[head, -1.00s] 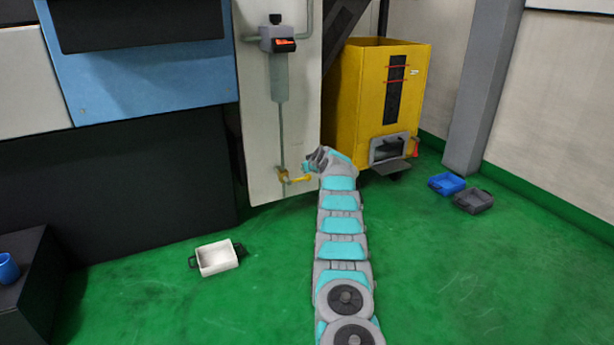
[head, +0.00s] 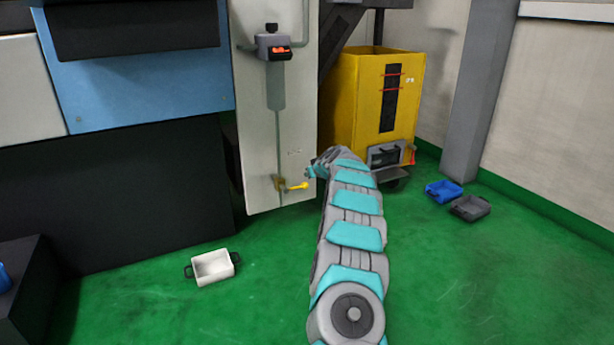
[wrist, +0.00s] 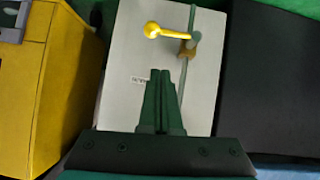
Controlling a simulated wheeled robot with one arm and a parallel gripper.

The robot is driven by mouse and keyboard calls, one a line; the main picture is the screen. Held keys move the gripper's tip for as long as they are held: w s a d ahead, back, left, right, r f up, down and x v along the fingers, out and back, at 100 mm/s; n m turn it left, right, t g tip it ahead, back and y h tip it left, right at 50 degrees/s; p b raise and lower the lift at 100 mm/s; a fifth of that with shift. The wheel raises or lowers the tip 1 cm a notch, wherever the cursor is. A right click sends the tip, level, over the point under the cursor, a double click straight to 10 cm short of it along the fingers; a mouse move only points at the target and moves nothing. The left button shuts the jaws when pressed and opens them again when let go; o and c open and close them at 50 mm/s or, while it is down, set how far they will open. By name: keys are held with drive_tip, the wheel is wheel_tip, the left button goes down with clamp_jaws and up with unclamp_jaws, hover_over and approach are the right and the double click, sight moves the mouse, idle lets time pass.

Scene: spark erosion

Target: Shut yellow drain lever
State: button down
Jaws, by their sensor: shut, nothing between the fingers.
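The yellow drain lever (head: 297,187) sits low on the pale panel (head: 262,130), on a brass-coloured valve (head: 280,184) in a thin vertical pipe. Its round-ended handle points right, roughly horizontal and across the pipe. In the wrist view the lever (wrist: 172,32) lies beyond my fingertips, with a visible gap. My gripper (wrist: 161,74) is shut and empty, its dark green fingers together in front of the panel. In the head view my gripper (head: 311,172) is just right of the lever's end and slightly higher; its fingers are mostly hidden by my arm.
A yellow bin (head: 345,105) stands right of the panel, behind my arm. A black machine base (head: 120,190) is on the left. A white tray (head: 212,267), a blue tray (head: 444,191) and a grey tray (head: 470,208) lie on the green floor. The floor at front right is clear.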

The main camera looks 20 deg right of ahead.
drive_tip(key=shift+v, duration=1.3)
